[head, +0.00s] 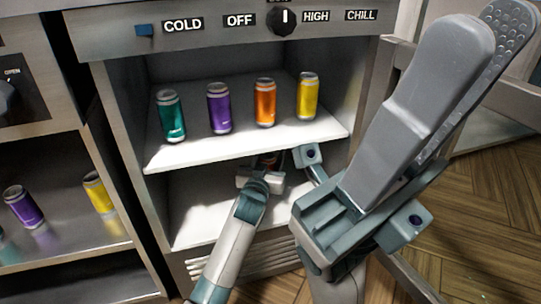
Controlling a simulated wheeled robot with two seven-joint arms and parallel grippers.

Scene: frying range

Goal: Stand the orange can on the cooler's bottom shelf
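An orange can (265,103) stands upright on the cooler's upper shelf (215,146), between a purple can and a yellow can. My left gripper (268,164) reaches into the space over the cooler's bottom shelf (195,208), just under the upper shelf's front edge. A small dark reddish-orange patch shows between its fingers; the shelf edge and gripper hide most of it, and I cannot tell whether they grip it. My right gripper (470,70) is large and close to the camera, in front of the cooler's right side. Its fingers look apart, with one dotted inner pad visible and nothing between them.
A teal can (171,115), a purple can (219,108) and a yellow can (307,96) share the upper shelf. The bottom shelf's left part looks bare. A cabinet at left holds another purple can (23,206) and yellow can (99,192). Wooden floor (490,200) lies at right.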

